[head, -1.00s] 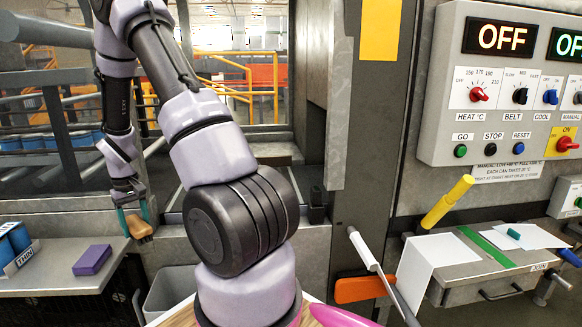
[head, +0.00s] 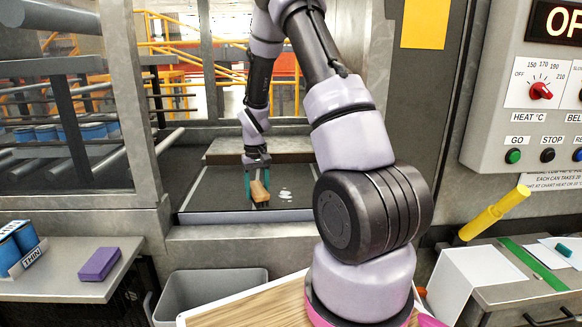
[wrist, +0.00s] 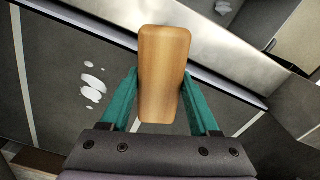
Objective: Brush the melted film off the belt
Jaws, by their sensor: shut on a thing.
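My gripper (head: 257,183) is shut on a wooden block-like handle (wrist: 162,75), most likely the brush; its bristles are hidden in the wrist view. In the head view the wooden brush (head: 260,193) is over or on the dark belt (head: 215,190) inside the machine opening; I cannot tell whether it touches. The melted film shows as white blotches (head: 286,195) on the belt, just right of the brush. In the wrist view the white spots (wrist: 93,83) lie left of the handle, apart from it.
Metal frame posts (head: 140,100) flank the opening. A grey bin (head: 205,295) stands below it. The control panel (head: 540,90) and a yellow cylinder (head: 495,212) are at right.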

